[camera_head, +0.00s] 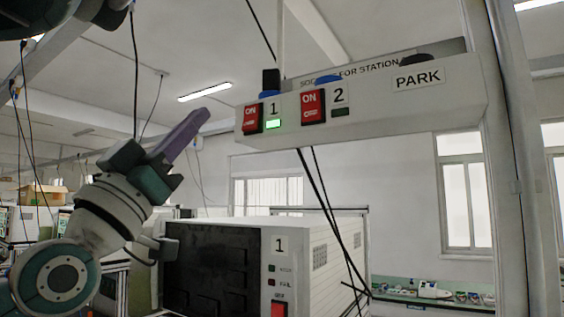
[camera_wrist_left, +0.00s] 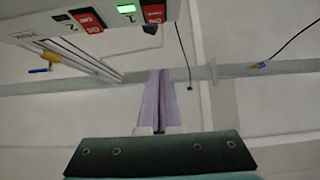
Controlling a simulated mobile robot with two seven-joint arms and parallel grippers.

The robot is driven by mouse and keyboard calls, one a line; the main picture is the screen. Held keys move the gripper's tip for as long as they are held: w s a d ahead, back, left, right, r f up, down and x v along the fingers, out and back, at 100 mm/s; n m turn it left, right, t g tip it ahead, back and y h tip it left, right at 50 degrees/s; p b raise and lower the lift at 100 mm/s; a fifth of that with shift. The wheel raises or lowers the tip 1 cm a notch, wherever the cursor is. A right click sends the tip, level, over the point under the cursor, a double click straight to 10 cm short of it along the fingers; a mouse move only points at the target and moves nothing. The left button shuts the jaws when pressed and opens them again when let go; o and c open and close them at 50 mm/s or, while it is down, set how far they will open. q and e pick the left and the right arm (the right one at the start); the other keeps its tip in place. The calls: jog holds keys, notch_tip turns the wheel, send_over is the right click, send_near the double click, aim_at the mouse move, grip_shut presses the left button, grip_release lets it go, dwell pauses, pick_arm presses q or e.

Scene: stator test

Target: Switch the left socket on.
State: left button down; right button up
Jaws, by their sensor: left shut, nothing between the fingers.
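The socket box (camera_head: 400,112) hangs at upper right in the head view. The left socket's red ON switch (camera_head: 252,118), by the number 1, has a green lit indicator (camera_head: 275,124); this switch also shows at the top of the left wrist view (camera_wrist_left: 153,12). The right socket's red switch (camera_head: 312,105), by the number 2, has a dark indicator (camera_head: 341,112). A black plug (camera_head: 271,79) stands on top above socket 1. My left gripper (camera_head: 203,115) is shut and empty, its purple fingers pointing up right, left of the left switch and apart from it. My right gripper is not in view.
A test station (camera_head: 330,255) marked 1, with a dark front and a red button, stands below the socket box. Black cables (camera_head: 318,180) hang behind the box down to it. A grey post (camera_head: 510,150) is at right. The space between my fingers and the box is clear.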

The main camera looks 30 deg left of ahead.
pick_arm(q)
jog(key=v, duration=0.1)
jog(key=b+v, duration=0.1)
jog(key=v, duration=0.1)
jog(key=shift+s+r, duration=0.1)
jog(key=shift+s, duration=0.4)
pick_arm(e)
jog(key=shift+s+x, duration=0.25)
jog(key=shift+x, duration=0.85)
